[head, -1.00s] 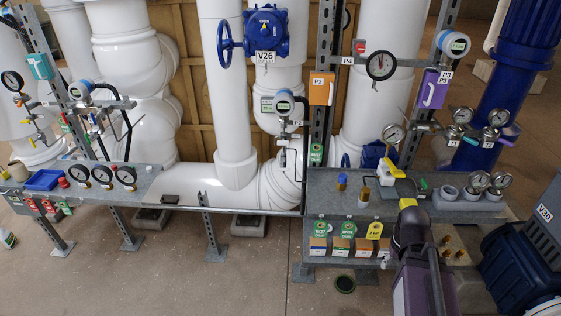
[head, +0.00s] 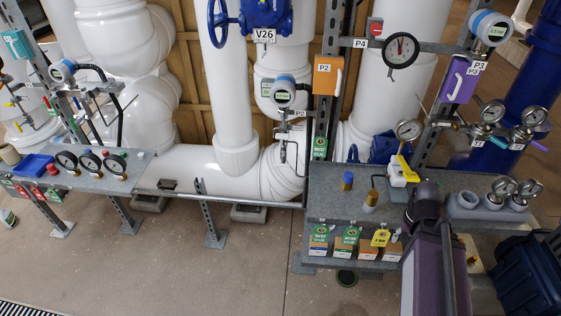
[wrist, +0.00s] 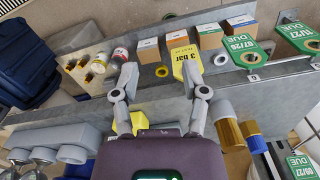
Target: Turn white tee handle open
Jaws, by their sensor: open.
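I cannot make out a white tee handle for certain. A white valve body with a yellow lever (head: 402,172) stands at the back of the right-hand bench. A small manifold with a pale stem (head: 283,148) hangs under the P2 transmitter, too small to tell its handle. My gripper (wrist: 160,82) is open and empty in the wrist view, above the bench edge beside the yellow "3 bar" tag (wrist: 186,65). In the head view my own arm hides its fingers.
The grey bench (head: 330,205) carries brass fittings and a gauge block (head: 485,205). Gauges with teal and purple handles (head: 500,137) stand at the right.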

